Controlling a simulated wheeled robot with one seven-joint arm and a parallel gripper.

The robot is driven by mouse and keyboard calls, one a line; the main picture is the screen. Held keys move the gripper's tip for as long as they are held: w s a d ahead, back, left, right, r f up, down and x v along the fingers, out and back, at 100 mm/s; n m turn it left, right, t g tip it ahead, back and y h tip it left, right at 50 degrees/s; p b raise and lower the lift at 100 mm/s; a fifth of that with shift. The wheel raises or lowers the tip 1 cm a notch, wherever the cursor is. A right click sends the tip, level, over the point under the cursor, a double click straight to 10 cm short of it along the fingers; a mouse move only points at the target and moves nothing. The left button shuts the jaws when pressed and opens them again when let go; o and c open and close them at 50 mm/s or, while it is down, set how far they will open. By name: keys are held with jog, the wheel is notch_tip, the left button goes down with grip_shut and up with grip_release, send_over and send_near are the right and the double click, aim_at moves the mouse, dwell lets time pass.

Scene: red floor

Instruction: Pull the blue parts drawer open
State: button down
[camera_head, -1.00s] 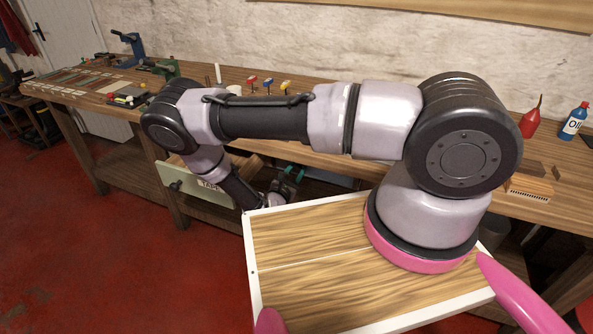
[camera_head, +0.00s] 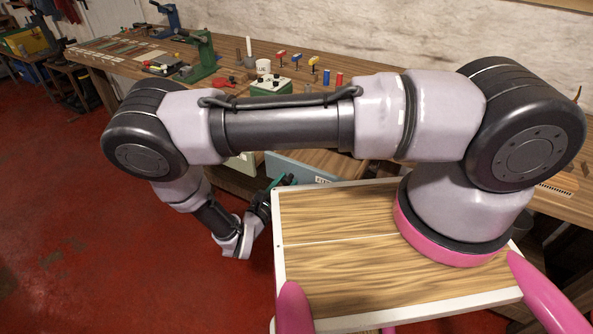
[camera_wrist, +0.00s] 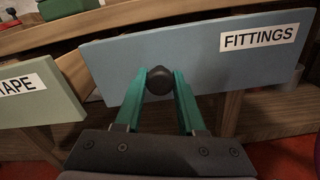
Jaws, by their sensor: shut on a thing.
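The blue drawer front (camera_wrist: 205,60), labelled FITTINGS, fills the upper part of the wrist view. A round black knob (camera_wrist: 159,80) sits on its front. My gripper (camera_wrist: 159,84) has its teal fingers closed on either side of this knob. In the head view the blue drawer (camera_head: 300,168) shows under the bench edge, with its label partly hidden by my robot's own body. My gripper (camera_head: 284,182) is at its front there. How far the drawer stands out is hard to tell, as my arm covers part of it.
A pale green drawer front (camera_wrist: 35,98) labelled TAPE stands just left of the blue one. The wooden bench (camera_head: 330,105) above carries a green box (camera_head: 270,98), a mug (camera_head: 263,66) and small coloured items. Red floor (camera_head: 120,235) is free at the left.

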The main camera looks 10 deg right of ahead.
jog(key=shift+v, duration=1.3)
jog(key=c, duration=0.5)
grip_release()
jog(key=v, duration=1)
jog(key=shift+s+a, duration=0.25)
jog(key=shift+s, duration=0.05)
